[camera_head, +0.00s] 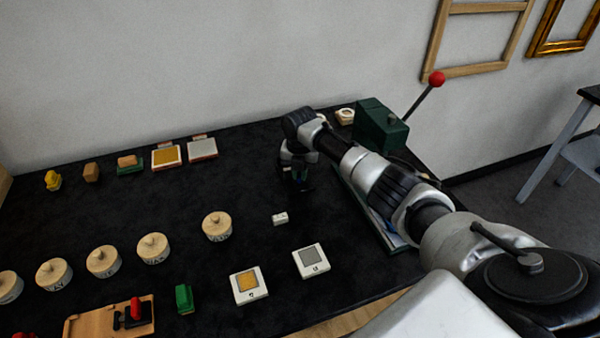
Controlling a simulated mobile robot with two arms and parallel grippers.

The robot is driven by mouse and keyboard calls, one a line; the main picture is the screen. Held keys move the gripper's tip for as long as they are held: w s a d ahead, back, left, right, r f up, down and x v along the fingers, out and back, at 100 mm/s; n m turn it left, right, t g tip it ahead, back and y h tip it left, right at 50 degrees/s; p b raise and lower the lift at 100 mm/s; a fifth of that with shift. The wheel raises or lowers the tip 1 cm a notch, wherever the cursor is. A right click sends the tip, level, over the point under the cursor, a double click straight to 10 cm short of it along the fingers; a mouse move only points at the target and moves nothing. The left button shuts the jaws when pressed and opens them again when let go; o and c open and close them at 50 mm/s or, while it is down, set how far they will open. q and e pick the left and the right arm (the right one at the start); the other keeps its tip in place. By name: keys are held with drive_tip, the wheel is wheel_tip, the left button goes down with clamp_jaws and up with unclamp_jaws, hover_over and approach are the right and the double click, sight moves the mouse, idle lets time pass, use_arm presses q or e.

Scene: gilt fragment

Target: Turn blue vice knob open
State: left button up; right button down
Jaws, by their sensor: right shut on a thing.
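My right arm reaches in from the right across the black table. The vice body is not clearly visible, and I cannot tell how far the knob is turned. My left gripper is not in view.
A dark green box (379,127) with a red-balled lever (436,79) stands behind my arm. A flat panel (371,211) lies partly under the arm. Round wooden-lidded pots (217,227), a small white block (280,218) and framed tiles (311,262) stand left and in front.

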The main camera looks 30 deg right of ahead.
sight(300, 173)
idle(0.4)
drive_tip(key=c, duration=1.2)
unclamp_jaws()
drive_tip(key=shift+o, duration=0.2)
wheel_tip(300, 173, up, 11)
drive_tip(key=b, duration=0.1)
